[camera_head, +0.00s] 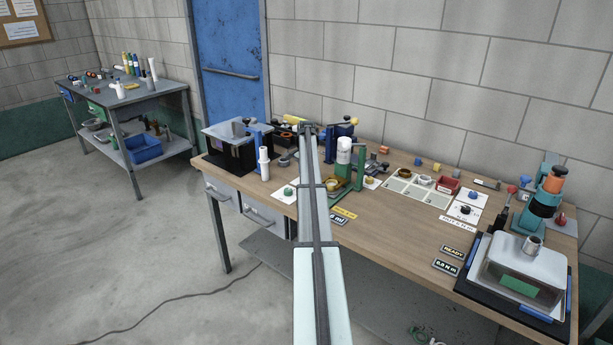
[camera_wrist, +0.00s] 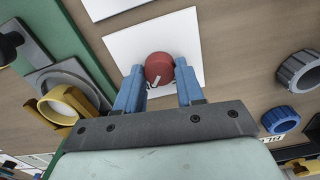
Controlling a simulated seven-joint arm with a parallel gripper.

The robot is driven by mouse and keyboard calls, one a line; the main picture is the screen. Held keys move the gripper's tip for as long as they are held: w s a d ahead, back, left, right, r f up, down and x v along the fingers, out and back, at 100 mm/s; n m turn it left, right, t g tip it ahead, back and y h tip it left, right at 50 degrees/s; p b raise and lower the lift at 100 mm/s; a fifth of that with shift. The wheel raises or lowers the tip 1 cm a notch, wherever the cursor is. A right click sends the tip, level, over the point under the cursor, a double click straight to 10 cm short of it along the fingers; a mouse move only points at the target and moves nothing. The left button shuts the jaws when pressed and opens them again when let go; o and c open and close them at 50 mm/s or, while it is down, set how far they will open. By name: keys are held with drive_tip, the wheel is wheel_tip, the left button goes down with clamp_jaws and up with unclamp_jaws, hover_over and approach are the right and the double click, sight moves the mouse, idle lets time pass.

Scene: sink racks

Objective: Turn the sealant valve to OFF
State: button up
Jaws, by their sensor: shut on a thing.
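A round red knob (camera_wrist: 159,68) with a small white mark sits on a white card (camera_wrist: 140,48) in the wrist view. I take it for the sealant valve, but no label on it can be read. My gripper (camera_wrist: 159,80) has its two blue fingers on either side of the knob and is shut on it. The white mark points toward the lower left of the wrist view. In the head view my arm runs up the middle over the workbench (camera_head: 400,240), and the knob and fingertips cannot be made out there.
A grey ring (camera_wrist: 298,70) and a blue ring (camera_wrist: 279,120) lie to the right. A white bottle (camera_head: 343,151) stands right of my arm in the head view.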

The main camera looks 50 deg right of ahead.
drive_tip(key=shift+n, duration=0.3)
drive_tip(key=n, duration=0.7)
drive_tip(key=shift+n, duration=0.3)
drive_tip(key=n, duration=0.4)
drive_tip(key=shift+n, duration=1.8)
drive_tip(key=o, duration=1)
drive_tip(key=shift+o, duration=0.2)
